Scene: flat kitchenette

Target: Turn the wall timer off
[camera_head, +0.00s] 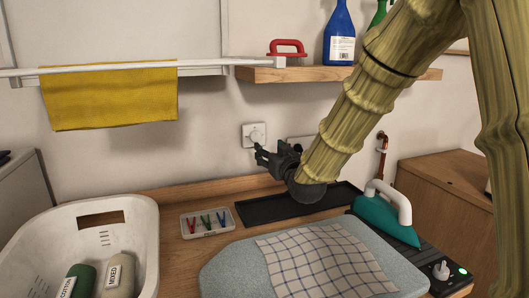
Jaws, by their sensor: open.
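The wall timer (254,134) is a small white square plate with a round dial, on the wall above the counter. My gripper (260,153) is open and empty, with its dark fingers just below and right of the dial. Whether a finger touches the plate cannot be told from this view. The dial's setting is too small to read. A second wall plate (300,141) is partly hidden behind my gripper and arm.
A black tray (262,212) and a clear box of colored pegs (207,222) lie on the counter below. A teal iron (385,215), an ironing pad (235,272) and a white basket (140,232) stand in front. A wooden shelf (300,74) hangs above.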

